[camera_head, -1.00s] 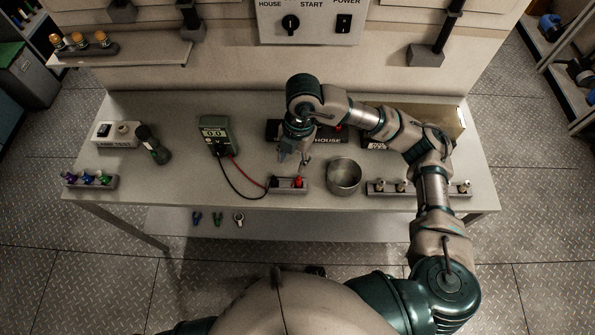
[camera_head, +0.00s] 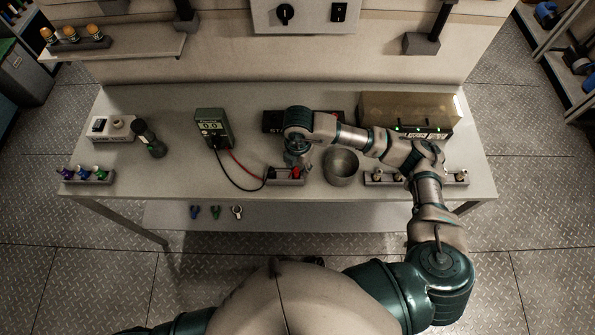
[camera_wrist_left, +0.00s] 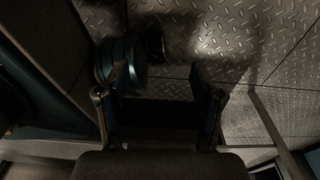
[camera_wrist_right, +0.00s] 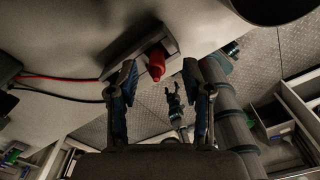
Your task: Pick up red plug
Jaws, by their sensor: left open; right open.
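The red plug (camera_head: 295,172) sits in a small grey holder (camera_head: 286,182) near the front edge of the table. In the right wrist view the red plug (camera_wrist_right: 156,64) shows between and beyond the two fingers. My right gripper (camera_wrist_right: 163,88) is open and empty; in the head view it (camera_head: 299,163) hangs just above the holder, partly hidden by its own wrist. I cannot tell whether it touches the plug. My left gripper (camera_wrist_left: 163,85) is open and empty, with the floor behind it; it does not show in the head view.
A multimeter (camera_head: 213,128) with red and black leads stands left of the holder. A round metal cup (camera_head: 341,167) stands close to the right. A holder with several pegs (camera_head: 377,178) lies farther right, a flashlight (camera_head: 149,139) at left.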

